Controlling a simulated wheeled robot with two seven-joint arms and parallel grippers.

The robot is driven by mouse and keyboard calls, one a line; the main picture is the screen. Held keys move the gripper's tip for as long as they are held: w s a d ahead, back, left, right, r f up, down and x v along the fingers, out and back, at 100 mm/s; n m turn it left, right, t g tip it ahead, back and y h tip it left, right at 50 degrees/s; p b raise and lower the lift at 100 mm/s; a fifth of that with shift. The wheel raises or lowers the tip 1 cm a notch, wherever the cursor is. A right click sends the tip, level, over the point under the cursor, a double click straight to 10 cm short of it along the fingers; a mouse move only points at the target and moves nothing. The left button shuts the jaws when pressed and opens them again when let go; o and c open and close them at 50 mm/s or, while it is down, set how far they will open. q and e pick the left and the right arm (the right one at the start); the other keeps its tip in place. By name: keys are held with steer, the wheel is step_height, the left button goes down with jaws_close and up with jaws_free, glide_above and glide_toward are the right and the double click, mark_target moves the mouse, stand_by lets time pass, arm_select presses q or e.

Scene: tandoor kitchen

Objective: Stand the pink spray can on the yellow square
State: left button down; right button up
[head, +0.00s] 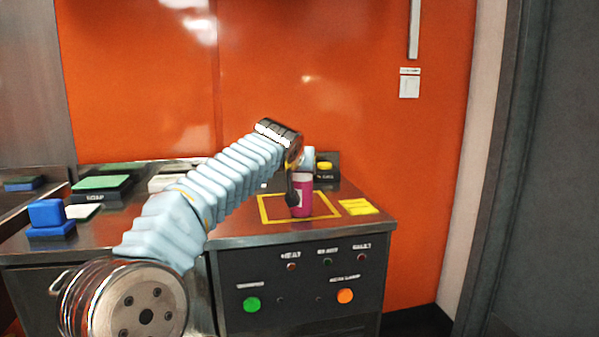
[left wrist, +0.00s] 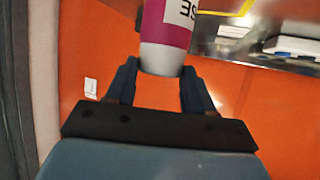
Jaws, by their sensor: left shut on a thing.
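The pink spray can (head: 303,203) has a white label and a pale top. It looks upright over the yellow square (head: 325,216), an outline on the dark counter. I cannot tell whether its base touches the counter. My left gripper (head: 292,193) reaches in from the left and is shut on the can. In the left wrist view the can (left wrist: 165,30) sits between the two fingers of the gripper (left wrist: 160,80), and its base is out of frame. A strip of yellow line (left wrist: 243,8) shows beyond it. My right gripper is not in view.
A yellow pad (head: 358,207) lies right of the square. A dark box with a yellow top (head: 325,167) stands behind. A green-topped block (head: 101,183), a blue block (head: 47,213) and white items are at the left. The orange wall (head: 400,150) rises behind.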

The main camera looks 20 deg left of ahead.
arm_select(q)
steer(key=shift+f, duration=0.25)
steer(key=c, duration=0.9)
jaws_free()
steer(key=shift+f, duration=0.15)
steer(key=o, duration=0.5)
steer(key=shift+r, duration=0.3)
steer(key=b+v, duration=0.2)
steer(key=v, duration=1)
steer(key=shift+f, duration=0.15)
